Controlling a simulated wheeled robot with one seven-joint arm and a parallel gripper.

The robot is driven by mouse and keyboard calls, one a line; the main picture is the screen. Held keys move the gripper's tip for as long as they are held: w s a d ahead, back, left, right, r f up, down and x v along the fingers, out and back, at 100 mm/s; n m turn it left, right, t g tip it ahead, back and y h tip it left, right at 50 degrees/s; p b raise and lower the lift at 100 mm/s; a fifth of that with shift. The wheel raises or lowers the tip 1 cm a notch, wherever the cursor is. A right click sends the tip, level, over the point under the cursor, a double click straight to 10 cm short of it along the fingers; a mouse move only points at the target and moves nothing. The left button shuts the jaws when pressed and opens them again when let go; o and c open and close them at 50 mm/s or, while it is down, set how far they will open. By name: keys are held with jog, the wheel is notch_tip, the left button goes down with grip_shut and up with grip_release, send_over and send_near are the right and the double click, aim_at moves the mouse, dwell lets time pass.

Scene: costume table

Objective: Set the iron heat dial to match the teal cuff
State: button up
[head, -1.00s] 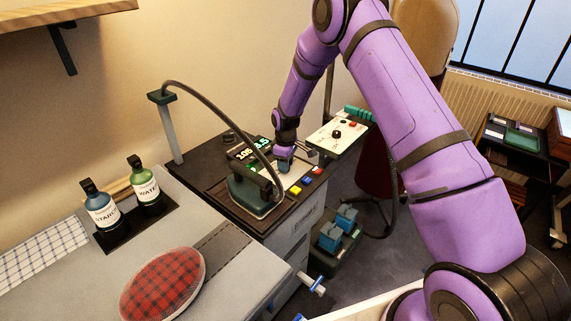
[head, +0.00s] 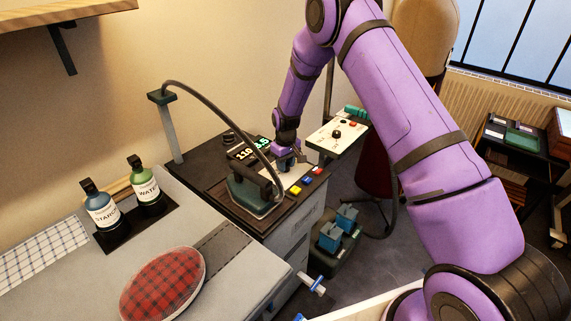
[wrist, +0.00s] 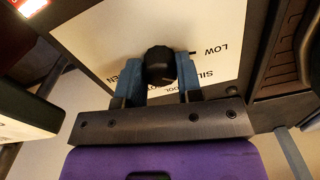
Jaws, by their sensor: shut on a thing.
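The black heat dial (wrist: 159,62) sits on a white panel (wrist: 205,30) in the wrist view. Words such as LOW and SILK are printed around it; other labels are partly covered. My gripper (wrist: 158,78) is shut on the dial, one blue finger on each side. In the head view my gripper (head: 290,161) reaches down to the panel behind the dark green iron (head: 249,190), and the dial is hidden there.
The hose (head: 215,100) arches over the iron. Red, yellow and blue buttons (head: 306,181) lie right of the panel. A white control box (head: 337,135) stands behind. Starch (head: 101,208) and water (head: 146,188) bottles and a tartan pad (head: 162,285) are at left.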

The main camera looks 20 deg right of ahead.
jog(key=shift+m, duration=1.2)
jog(key=o, duration=0.9)
notch_tip(320, 180, up, 11)
jog(key=shift+f, duration=0.1)
